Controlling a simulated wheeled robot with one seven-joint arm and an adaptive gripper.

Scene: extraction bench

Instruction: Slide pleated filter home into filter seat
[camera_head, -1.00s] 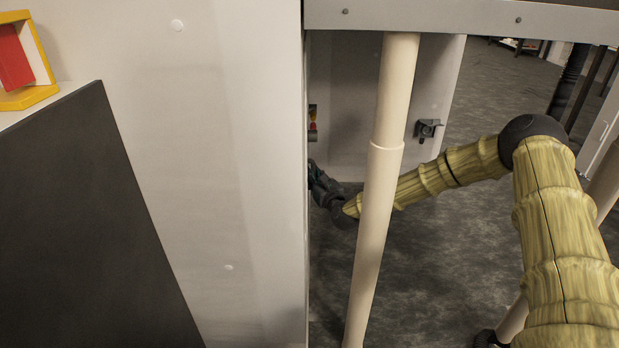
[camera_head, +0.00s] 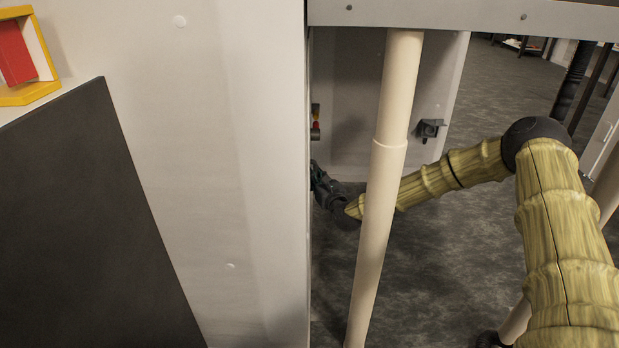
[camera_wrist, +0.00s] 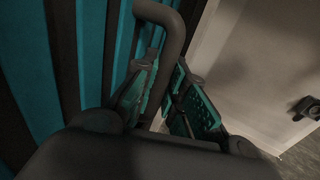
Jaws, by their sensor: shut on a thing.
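The pleated filter (camera_wrist: 66,55) fills the left of the wrist view, with teal and dark stripes running up and down. A grey bar handle (camera_wrist: 172,25) stands out from its face and bends down between the fingers. My gripper (camera_wrist: 163,78) is shut on this handle, with a teal-padded finger on each side. In the head view my gripper (camera_head: 327,188) is small and dark, low beside the edge of the pale panel, which hides part of it. The filter is hidden there. The filter seat cannot be made out in either view.
A large pale panel (camera_head: 235,150) stands left of my gripper. A cream post (camera_head: 383,190) crosses in front of my forearm. A grey wall (camera_head: 350,110) with a dark bracket (camera_head: 430,129) stands behind; the bracket also shows in the wrist view (camera_wrist: 303,108).

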